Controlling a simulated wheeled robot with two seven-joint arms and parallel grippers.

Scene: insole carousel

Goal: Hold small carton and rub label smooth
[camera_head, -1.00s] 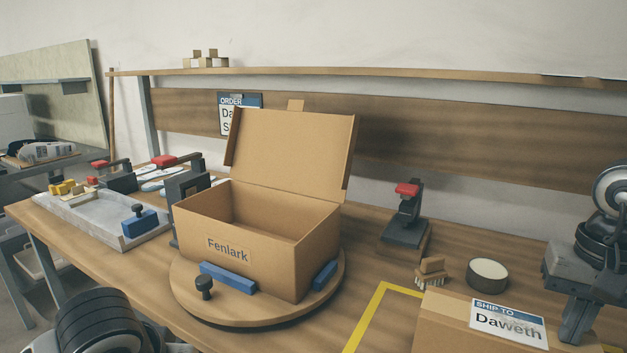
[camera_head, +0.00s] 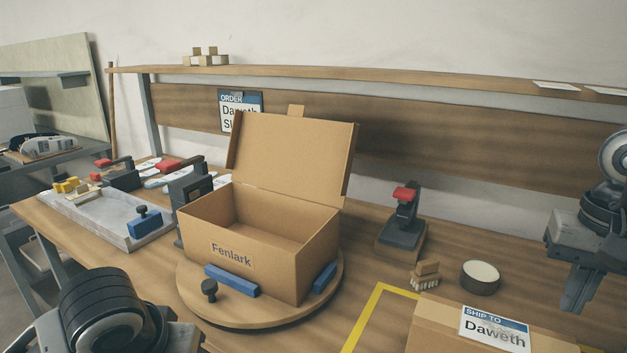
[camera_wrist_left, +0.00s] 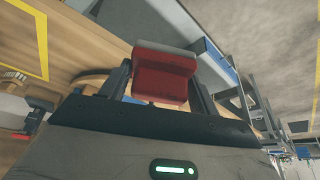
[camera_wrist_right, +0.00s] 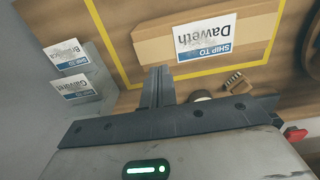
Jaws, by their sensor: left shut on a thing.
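The small carton (camera_head: 440,318) lies closed at the front right of the bench. Its white and blue "SHIP TO Daweth" label (camera_head: 494,329) is on top, with a greyish patch over the lettering. The carton and label (camera_wrist_right: 207,38) also show in the right wrist view. My right gripper (camera_head: 574,298) hangs to the right of the carton, apart from it, its fingers together and empty. In the left wrist view, my left gripper (camera_wrist_left: 162,85) is shut on a red block (camera_wrist_left: 163,78) with a grey edge. The left fingers are out of the head view.
An open "Fenlark" box (camera_head: 262,255) stands on a round turntable (camera_head: 250,313) at the centre. A brush (camera_head: 425,275), a tape roll (camera_head: 480,277) and a red-topped stand (camera_head: 402,225) are behind the carton. Labelled white packs (camera_wrist_right: 70,75) show in the right wrist view.

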